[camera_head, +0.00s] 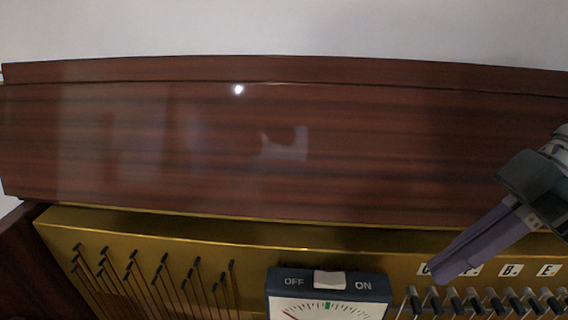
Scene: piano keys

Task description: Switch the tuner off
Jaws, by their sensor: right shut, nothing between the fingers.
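The tuner (277,301) is a dark blue box with a pale dial face, at the bottom middle of the head view. Its lower part is cut off by the frame edge. On its top edge a white switch (330,280) sits between the words OFF on the left and ON on the right. A red needle shows at the left of the dial and a green mark at its top middle. My right gripper (438,274) comes in from the right, shut and empty, its purple fingers pointing down and left. It is to the right of the tuner, apart from it in the picture. My left gripper is not in view.
A gold piano plate (230,232) lies behind the tuner, with tuning pins and strings (160,272) at the left. More pins (470,300) and letter labels (510,270) are at the right, near my right gripper. A glossy brown wooden panel (200,140) rises behind.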

